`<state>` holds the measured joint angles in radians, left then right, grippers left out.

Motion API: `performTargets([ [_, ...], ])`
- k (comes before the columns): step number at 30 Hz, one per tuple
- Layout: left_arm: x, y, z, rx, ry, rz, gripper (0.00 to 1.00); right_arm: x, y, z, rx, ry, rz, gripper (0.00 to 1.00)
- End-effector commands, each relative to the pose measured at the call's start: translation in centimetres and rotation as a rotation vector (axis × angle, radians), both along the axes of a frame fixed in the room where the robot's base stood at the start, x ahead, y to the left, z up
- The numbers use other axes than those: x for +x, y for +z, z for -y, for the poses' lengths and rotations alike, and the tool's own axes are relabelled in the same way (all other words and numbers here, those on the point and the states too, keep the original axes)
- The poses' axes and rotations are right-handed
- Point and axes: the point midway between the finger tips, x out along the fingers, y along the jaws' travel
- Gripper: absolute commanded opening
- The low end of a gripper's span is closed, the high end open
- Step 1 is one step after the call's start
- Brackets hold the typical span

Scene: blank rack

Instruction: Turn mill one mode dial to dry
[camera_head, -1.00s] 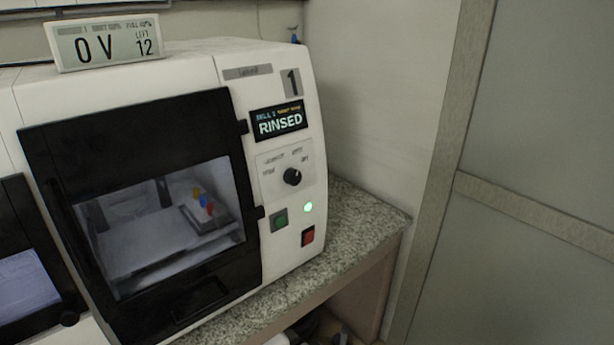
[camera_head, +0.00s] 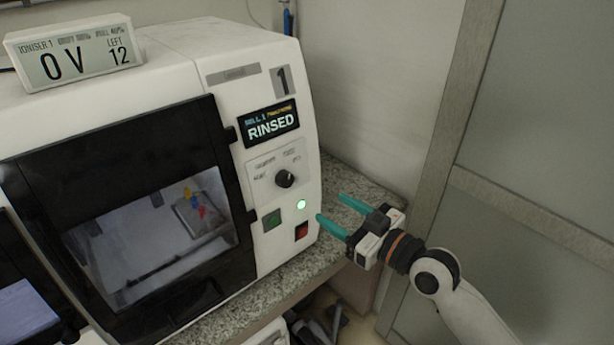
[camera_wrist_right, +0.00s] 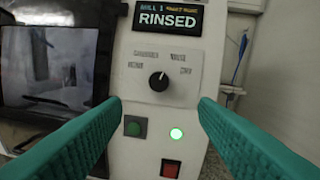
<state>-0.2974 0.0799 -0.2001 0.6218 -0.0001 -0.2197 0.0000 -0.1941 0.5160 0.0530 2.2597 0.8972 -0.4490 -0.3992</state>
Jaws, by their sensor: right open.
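Mill one (camera_head: 205,60) is the white machine marked "1", with a display (camera_head: 270,124) reading RINSED. Its black round mode dial (camera_head: 285,179) sits on a light panel below the display, with small labels around it that are hard to read. In the right wrist view the dial (camera_wrist_right: 158,82) has a pale pointer mark toward its upper right. My right gripper (camera_head: 329,212) is open and empty, apart from the machine, to the right of and below the dial. In the right wrist view its teal fingers frame the lower panel, with the dial above and between them. My left gripper is not seen.
Below the dial are a green button (camera_head: 272,220), a lit green lamp (camera_head: 301,204) and a red switch (camera_head: 301,231). The dark mill door (camera_head: 130,135) is closed. A meter (camera_head: 72,52) stands on top. A wall and granite counter (camera_head: 345,172) lie right of the mill.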

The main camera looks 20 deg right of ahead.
Motion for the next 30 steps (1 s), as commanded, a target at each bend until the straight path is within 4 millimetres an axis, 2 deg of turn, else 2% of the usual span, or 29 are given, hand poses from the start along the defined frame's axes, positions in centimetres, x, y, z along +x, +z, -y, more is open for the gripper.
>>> performTargets([
  [5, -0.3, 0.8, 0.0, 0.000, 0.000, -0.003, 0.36, 1.7, 0.5, -0.9, 0.004, 0.000, 0.006, 0.54],
  [12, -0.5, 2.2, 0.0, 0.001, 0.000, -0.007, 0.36, 6.2, 0.5, -3.0, 0.005, 0.001, 0.003, 0.54],
  [18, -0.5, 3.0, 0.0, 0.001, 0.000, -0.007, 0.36, 9.1, 0.3, -4.4, 0.002, 0.000, 0.002, 0.54],
  [24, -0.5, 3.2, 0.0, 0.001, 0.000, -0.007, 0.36, 10.5, 0.2, -5.1, 0.000, 0.001, 0.003, 0.54],
  [30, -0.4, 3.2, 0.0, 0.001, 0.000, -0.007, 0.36, 10.7, 0.0, -5.2, -0.001, 0.001, 0.001, 0.54],
])
